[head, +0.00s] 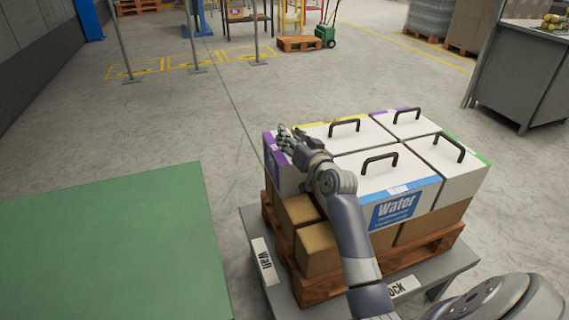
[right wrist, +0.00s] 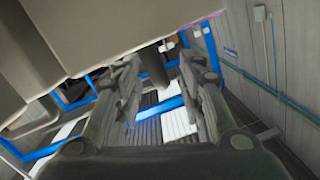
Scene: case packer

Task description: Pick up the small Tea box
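White boxes with black handles stand on cardboard boxes on a wooden pallet (head: 325,284). A purple-marked box (head: 285,180) is at the left corner, its top largely hidden by my right gripper (head: 288,140). Another small purple-edged box (head: 400,123) is at the back right. No Tea lettering is readable, so I cannot tell which is the Tea box. In the right wrist view my right gripper (right wrist: 160,98) is open, with a dark handle (right wrist: 153,66) between its fingers below a pale box surface (right wrist: 130,25). Contact is unclear. My left gripper is out of view.
A blue-labelled Water box (head: 385,190), a yellow-edged box (head: 325,131) and a green-edged box (head: 455,165) stand close together on the pallet. A grey stand (head: 447,270) carries it. A green surface (head: 110,245) is at left. Open floor lies behind.

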